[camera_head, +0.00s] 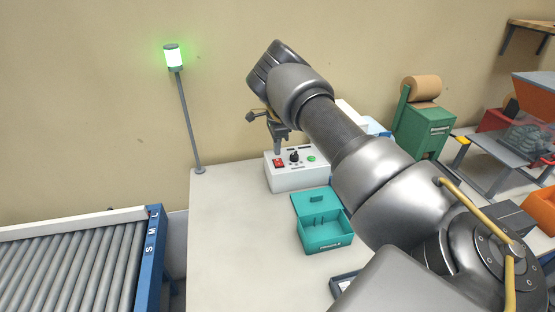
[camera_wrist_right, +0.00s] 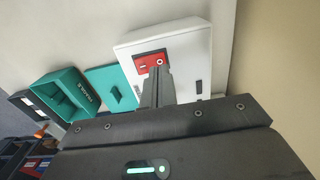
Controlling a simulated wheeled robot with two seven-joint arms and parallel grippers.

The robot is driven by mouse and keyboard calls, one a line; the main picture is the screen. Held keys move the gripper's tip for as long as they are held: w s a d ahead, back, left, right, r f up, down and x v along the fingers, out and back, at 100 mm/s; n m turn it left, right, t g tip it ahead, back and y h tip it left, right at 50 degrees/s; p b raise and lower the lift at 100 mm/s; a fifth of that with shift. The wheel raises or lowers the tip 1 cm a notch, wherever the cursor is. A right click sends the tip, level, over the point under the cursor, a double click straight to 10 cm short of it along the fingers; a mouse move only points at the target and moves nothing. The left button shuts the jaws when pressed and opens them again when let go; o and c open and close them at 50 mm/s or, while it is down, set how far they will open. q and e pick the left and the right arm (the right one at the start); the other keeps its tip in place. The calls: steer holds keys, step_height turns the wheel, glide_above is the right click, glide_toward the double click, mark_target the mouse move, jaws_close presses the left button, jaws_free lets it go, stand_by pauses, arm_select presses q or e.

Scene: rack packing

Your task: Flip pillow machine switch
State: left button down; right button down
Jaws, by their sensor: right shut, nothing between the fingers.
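A white control box (camera_head: 300,182) stands at the back of the white table. Its sloped top carries a red switch (camera_head: 279,163) at the left, a black knob (camera_head: 294,157) and a green button (camera_head: 311,158). My right gripper (camera_head: 278,152) points down just above the red switch, its fingers together and empty. In the right wrist view the shut fingertips (camera_wrist_right: 157,72) overlap the lower edge of the red switch (camera_wrist_right: 150,61) on the white box (camera_wrist_right: 190,42). I cannot tell whether they touch it. My left gripper is not in view.
An open teal box (camera_head: 325,235) sits in front of the control box. A lamp (camera_head: 174,57) glows green on a pole at the left. A roller conveyor (camera_head: 75,265) lies lower left. A green machine (camera_head: 424,130) with a brown roll stands right. The table's left part is clear.

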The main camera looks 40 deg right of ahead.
mark_target(277, 160)
step_height(277, 160, up, 5)
steer(key=p, duration=0.2)
steer(key=shift+f+p, duration=0.2)
steer(key=shift+p, duration=0.15)
